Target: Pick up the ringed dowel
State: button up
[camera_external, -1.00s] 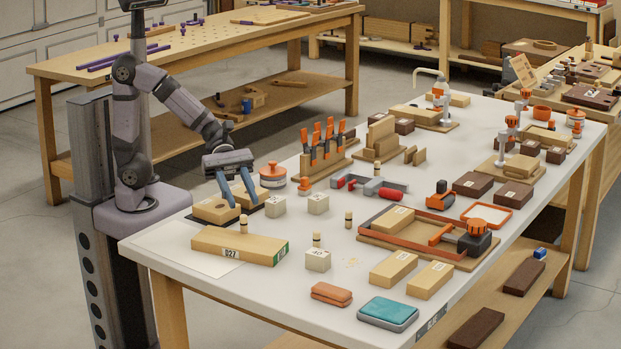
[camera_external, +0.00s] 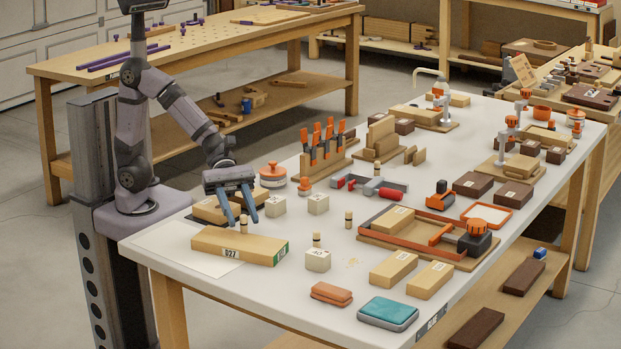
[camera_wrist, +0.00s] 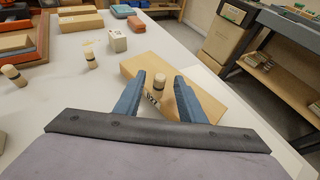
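A small pale wooden dowel with a dark ring (camera_external: 244,226) stands upright on the white table, beside the long wooden block marked 027. In the wrist view the same dowel (camera_wrist: 160,92) shows between my two blue fingers. My gripper (camera_external: 242,220) is open and points down, with its fingertips on either side of the dowel's upper part. It also shows open in the wrist view (camera_wrist: 161,77); I cannot tell whether a finger touches the dowel. Similar banded dowels stand farther off, one by a marked cube (camera_external: 316,241) and another to its right (camera_external: 349,219).
The long block (camera_external: 220,242) lies just in front of the dowel.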

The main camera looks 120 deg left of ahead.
aim_at(243, 216)
jog(key=shift+x, duration=1)
grip_shut()
notch_tip(243, 216, up, 10)
jog(key=p, duration=0.3)
jog(key=d+p, duration=0.1)
jog(key=d, duration=0.2)
jog(key=shift+r, duration=0.1)
